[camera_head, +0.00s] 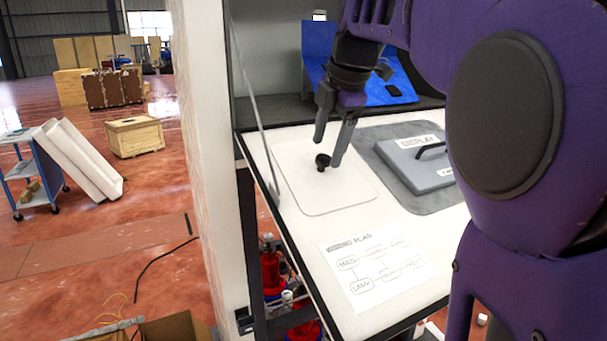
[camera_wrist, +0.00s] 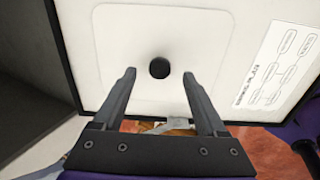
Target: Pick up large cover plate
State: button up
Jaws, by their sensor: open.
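The large cover plate (camera_head: 335,197) is a thin white, rounded square lying flat on the white worktop. A black knob (camera_head: 322,161) stands on it. In the wrist view the plate (camera_wrist: 125,75) lies beyond my fingers, with the knob (camera_wrist: 159,68) between them and slightly ahead of the tips. My gripper (camera_head: 328,150) is open and empty, pointing down over the knob. In the head view its two fingers are on either side of the knob. I cannot tell whether they touch the plate.
A grey box lid with a black handle (camera_head: 430,151) lies on a grey mat (camera_head: 380,155) to the right. A printed plan sheet (camera_head: 372,266) lies at the front of the worktop. A blue panel (camera_head: 318,42) stands behind. A white post (camera_head: 205,150) rises at the left edge.

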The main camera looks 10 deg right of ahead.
aim_at(322, 166)
jog(key=shift+x, duration=1.2)
grip_shut()
